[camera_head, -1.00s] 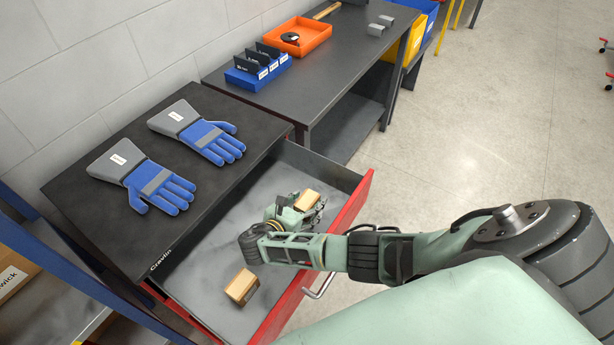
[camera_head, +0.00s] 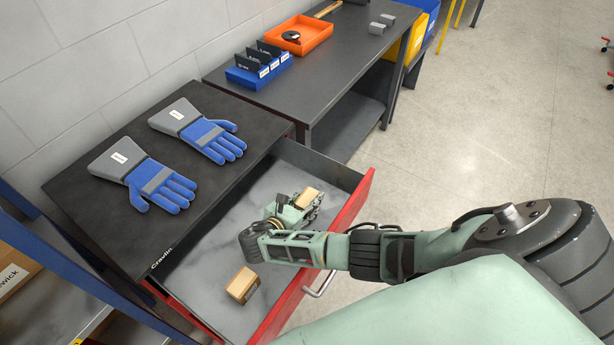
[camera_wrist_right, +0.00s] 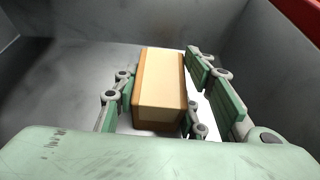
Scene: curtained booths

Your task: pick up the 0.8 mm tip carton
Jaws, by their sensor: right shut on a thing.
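A small tan carton (camera_head: 309,198) is between the fingers of my right gripper (camera_head: 303,205), inside the open drawer near its far end. In the right wrist view the carton (camera_wrist_right: 161,88) sits between both green fingers (camera_wrist_right: 163,100), which are shut on it. Whether it touches the drawer floor is hard to tell. A second tan carton (camera_head: 243,285) lies in the near part of the drawer, apart from the gripper. No print that tells the tip size is readable on either carton. My left gripper is not in view.
The open drawer (camera_head: 205,285) has a red front (camera_head: 345,222) and a metal handle. Two blue-grey gloves (camera_head: 160,185) lie on the cabinet top. A bench behind holds a blue rack (camera_head: 258,70) and an orange tray (camera_head: 300,36).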

